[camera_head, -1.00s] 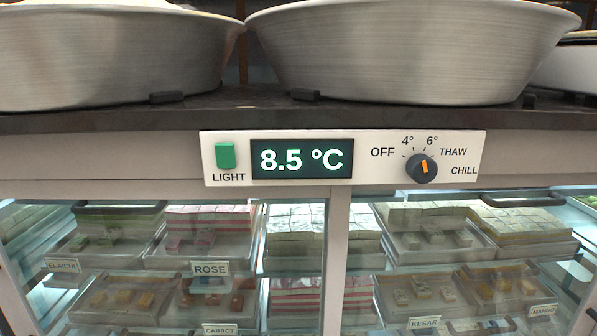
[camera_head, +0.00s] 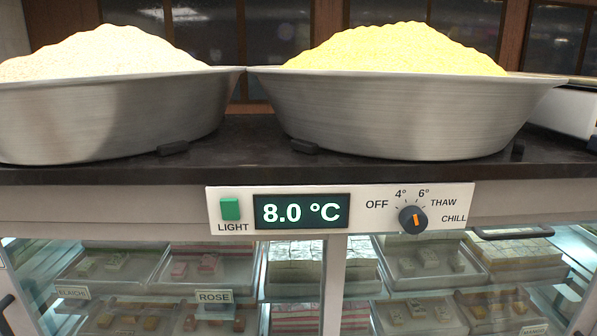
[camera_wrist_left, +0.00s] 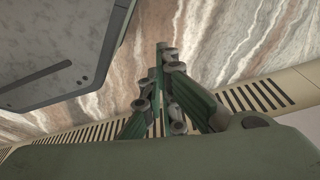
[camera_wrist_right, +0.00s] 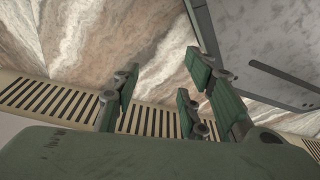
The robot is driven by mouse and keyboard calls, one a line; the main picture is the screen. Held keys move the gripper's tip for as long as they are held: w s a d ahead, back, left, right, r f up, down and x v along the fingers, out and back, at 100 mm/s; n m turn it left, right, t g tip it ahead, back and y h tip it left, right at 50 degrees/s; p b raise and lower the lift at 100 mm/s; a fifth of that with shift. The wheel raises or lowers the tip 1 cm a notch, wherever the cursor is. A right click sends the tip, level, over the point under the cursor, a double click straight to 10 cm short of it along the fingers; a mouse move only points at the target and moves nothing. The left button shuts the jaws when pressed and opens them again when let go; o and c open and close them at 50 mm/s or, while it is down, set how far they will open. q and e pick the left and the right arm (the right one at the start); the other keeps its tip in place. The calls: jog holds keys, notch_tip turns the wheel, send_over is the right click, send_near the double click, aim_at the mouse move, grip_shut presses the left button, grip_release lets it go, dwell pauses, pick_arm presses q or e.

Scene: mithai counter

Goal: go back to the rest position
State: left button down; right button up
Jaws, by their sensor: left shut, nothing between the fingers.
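My left gripper (camera_wrist_left: 161,80) is shut and empty in the left wrist view, above a brown and white marbled floor. My right gripper (camera_wrist_right: 158,75) is open in the right wrist view, its fingers apart with nothing between them. Neither gripper shows in the head view. The head view shows the control panel (camera_head: 376,225) of the sweets counter. Its display (camera_head: 301,211) reads 8.0 °C, beside a green LIGHT switch (camera_head: 230,209) and a dark knob (camera_head: 412,219) with an orange pointer.
Two metal bowls stand on the dark counter top, the left bowl (camera_head: 110,115) with pale grains and the right bowl (camera_head: 400,110) with yellow ones. Below, glass doors front trays of sweets with a ROSE label (camera_head: 214,297).

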pick_arm(q)
jog(key=s+a+g+p, duration=0.1)
jog(key=s+a+p, duration=0.1)
jog(key=s+p, duration=0.6)
jog(key=s, duration=0.5)
jog(key=shift+a, duration=0.25)
pick_arm(e)
jog(key=s+d+g, duration=0.1)
jog(key=s+d, duration=0.1)
jog(key=s, duration=1.1)
jog(key=shift+d, duration=0.25)
pick_arm(q)
jog(key=shift+r, duration=0.1)
pick_arm(e)
jog(key=shift+r, duration=0.1)
